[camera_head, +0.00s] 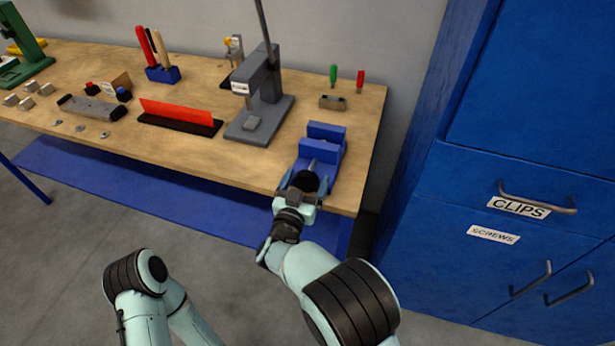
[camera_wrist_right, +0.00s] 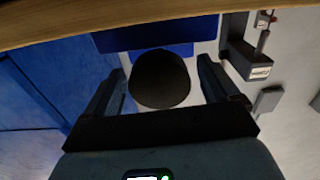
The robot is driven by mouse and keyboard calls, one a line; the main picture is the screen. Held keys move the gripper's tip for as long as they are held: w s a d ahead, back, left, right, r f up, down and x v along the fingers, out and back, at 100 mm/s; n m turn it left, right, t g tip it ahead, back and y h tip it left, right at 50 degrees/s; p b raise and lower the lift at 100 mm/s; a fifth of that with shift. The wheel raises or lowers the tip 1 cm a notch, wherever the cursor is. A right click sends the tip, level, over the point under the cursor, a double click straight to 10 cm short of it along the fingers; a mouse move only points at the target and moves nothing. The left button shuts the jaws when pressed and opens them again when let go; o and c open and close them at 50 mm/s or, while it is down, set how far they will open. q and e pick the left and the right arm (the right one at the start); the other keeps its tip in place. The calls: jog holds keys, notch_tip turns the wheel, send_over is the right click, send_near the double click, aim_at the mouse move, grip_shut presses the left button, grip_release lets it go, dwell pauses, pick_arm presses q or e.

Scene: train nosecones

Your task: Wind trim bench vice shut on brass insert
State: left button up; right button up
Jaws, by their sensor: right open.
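The blue bench vice (camera_head: 326,132) stands at the right front of the wooden bench. A dark round knob (camera_wrist_right: 160,78) at its near end faces my right gripper (camera_head: 304,182). My right gripper is open, with one finger on each side of the knob. In the wrist view gaps show between the knob and the fingers (camera_wrist_right: 163,90). The blue vice body (camera_wrist_right: 155,42) shows behind the knob. I cannot make out a brass insert; the gripper and vice hide much of the jaw area. My left gripper is out of view.
A grey press (camera_head: 262,95) stands left of the vice. A red strip on a black base (camera_head: 178,113) lies further left. Green and red screwdrivers (camera_head: 347,78) stand behind the vice. A blue cabinet (camera_head: 470,180) rises close to the bench's right end.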

jog(key=shift+w+d, duration=0.2)
jog(key=shift+w, duration=0.35)
jog(key=c, duration=1.1)
jog(key=shift+o, duration=0.2)
jog(key=shift+f+m+b, duration=0.15)
jog(key=shift+m+b, duration=0.85)
jog(key=shift+b, duration=0.2)
jog(key=m+b, duration=0.3)
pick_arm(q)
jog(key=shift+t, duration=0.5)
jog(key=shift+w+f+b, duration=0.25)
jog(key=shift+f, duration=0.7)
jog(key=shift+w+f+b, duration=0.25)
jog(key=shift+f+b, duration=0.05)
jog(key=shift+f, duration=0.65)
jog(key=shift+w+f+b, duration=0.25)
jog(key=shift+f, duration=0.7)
pick_arm(e)
jog(key=shift+o, duration=0.3)
jog(key=shift+s+m, duration=0.1)
jog(key=shift+m, duration=0.8)
